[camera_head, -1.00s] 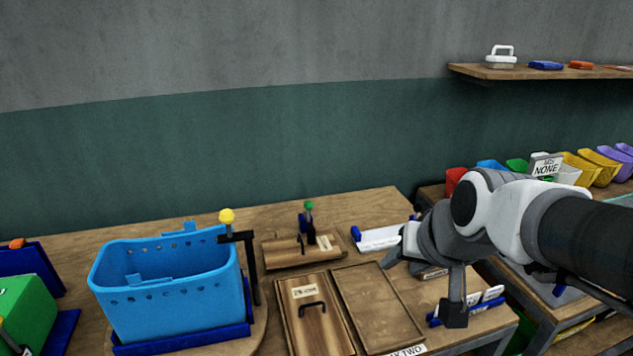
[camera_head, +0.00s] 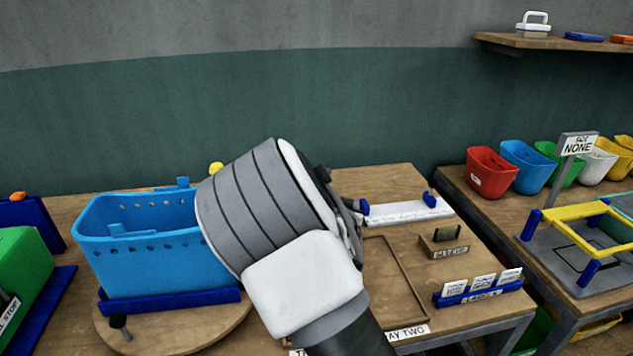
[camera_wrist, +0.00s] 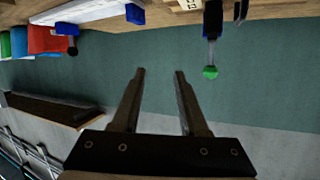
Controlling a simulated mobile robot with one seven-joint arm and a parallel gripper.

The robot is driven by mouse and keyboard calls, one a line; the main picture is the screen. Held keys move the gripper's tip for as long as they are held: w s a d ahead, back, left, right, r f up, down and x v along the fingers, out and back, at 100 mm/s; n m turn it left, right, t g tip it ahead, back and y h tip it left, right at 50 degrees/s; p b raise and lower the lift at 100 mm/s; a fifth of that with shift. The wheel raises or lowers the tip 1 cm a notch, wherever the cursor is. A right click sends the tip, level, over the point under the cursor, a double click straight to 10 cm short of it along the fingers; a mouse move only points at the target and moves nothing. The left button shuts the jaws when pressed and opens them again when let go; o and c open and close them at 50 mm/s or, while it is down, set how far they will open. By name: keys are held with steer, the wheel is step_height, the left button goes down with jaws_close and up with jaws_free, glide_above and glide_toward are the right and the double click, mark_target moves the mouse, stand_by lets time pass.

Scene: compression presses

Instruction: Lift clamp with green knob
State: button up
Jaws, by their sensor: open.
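The clamp's green knob (camera_wrist: 210,72) shows in the wrist view, at the end of a dark arm (camera_wrist: 211,42) joined to a blue part (camera_wrist: 212,20) near the bench. The picture there is turned over, with the bench along the top. My gripper (camera_wrist: 159,76) is open and empty. Its two fingers appear left of the green knob and apart from it. In the head view my arm covers the clamp and knob, and my fingertips cannot be made out.
A blue basket (camera_head: 155,260) with a yellow knob (camera_head: 216,167) behind it stands left of my arm. A white piece with blue ends (camera_head: 405,211), a small wooden block (camera_head: 443,245) and a blue label holder (camera_head: 478,291) lie to the right. Coloured bins (camera_head: 492,174) stand on the far-right bench.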

steer(key=w+a+f+n+t+y+b, duration=0.1)
steer(key=a+n+t+y, duration=0.2)
steer(key=a, duration=0.5)
steer(key=w, duration=0.8)
steer(key=w+a, duration=0.1)
steer(key=w, duration=0.3)
steer(key=shift+w+a+f, duration=0.1)
jaws_close()
stand_by(1.0)
